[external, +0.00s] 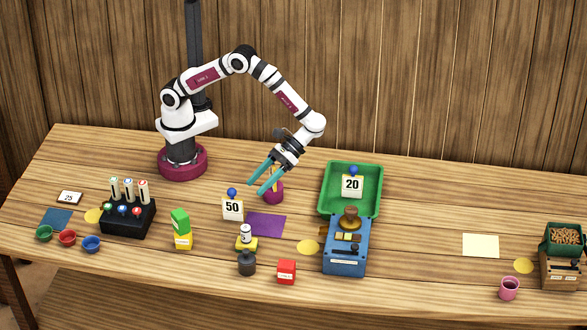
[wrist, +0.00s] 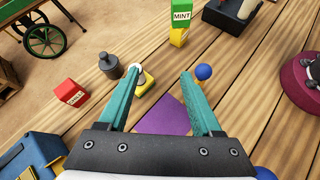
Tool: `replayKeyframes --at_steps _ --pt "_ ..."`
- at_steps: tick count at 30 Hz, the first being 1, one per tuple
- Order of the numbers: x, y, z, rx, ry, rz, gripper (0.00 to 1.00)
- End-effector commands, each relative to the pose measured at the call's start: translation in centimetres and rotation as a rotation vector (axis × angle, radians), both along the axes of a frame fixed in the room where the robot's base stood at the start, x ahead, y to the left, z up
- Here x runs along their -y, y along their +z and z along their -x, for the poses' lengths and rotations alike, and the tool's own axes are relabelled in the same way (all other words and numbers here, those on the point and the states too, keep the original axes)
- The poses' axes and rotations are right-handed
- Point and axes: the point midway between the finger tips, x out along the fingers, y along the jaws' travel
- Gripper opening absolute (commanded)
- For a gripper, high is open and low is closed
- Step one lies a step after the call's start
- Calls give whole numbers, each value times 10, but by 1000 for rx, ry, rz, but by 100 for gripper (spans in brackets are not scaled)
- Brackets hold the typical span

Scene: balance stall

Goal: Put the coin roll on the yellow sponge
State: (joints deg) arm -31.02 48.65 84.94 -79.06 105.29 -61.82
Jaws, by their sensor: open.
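A white cylinder with a dark mark, which looks like the coin roll (external: 246,232), stands upright on the yellow sponge (external: 253,245) near the front middle of the table. In the wrist view the white roll (wrist: 140,78) is partly hidden by a finger, with the sponge (wrist: 149,84) under it. My gripper (external: 256,187) has teal fingers, spread apart with nothing between them. It is above the table, behind the sponge and clear of the roll. The open fingers also show in the wrist view (wrist: 159,73).
A dark weight (external: 246,264) stands just in front of the sponge, with a red box (external: 286,272) to its right. Green and yellow boxes (external: 181,229) are stacked to the left. A purple mat (external: 266,225) lies behind. A blue scale (external: 345,260) stands right.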

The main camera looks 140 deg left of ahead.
Motion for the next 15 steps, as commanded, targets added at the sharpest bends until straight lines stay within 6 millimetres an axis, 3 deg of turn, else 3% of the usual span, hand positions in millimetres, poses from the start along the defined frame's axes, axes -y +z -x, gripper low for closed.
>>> replayKeyframes --at_steps 1,3,6,10,12,15 --pt "20 25 21 76 -139 -90 66" --pt "43 52 65 202 -387 -230 66" --pt "58 79 138 400 -784 -421 66" --pt "47 87 220 627 -1299 -615 66" --pt "36 84 246 708 -1516 -682 66" --pt "23 78 265 773 -1713 -737 66"
